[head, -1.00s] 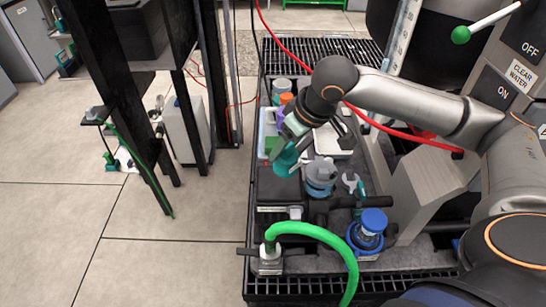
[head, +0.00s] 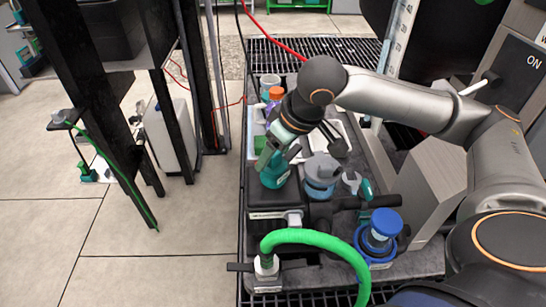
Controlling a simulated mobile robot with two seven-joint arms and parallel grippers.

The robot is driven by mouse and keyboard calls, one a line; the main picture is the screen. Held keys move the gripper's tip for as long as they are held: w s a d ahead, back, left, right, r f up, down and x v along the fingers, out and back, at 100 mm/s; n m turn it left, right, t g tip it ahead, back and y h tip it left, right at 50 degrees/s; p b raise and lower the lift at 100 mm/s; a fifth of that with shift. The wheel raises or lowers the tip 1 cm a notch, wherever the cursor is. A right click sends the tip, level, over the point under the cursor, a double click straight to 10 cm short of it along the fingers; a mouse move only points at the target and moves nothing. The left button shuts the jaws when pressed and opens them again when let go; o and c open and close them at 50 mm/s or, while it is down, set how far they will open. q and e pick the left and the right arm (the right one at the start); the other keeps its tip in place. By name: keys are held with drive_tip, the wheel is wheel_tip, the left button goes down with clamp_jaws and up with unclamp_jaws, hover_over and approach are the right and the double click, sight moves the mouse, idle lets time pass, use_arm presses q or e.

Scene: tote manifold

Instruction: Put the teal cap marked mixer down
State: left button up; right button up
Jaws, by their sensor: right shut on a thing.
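The teal cap (head: 275,172) is at the tips of my right gripper (head: 270,158), just above or on the black block (head: 268,190) at the left side of the bench tray. The gripper points down and is shut on the cap. I cannot tell whether the cap touches the block beneath it. The cap's mixer marking cannot be read. My left gripper is not in view.
A grey-blue capped fitting (head: 322,172) stands just right of the cap. A blue-capped bottle (head: 382,230) and a green hose (head: 315,238) are nearer. An orange-capped bottle (head: 276,94) and a white tray (head: 255,128) lie behind. A wrench (head: 352,182) lies to the right.

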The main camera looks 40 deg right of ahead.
drive_tip(key=o, duration=1.2)
drive_tip(key=shift+f, duration=0.1)
drive_tip(key=o, duration=0.3)
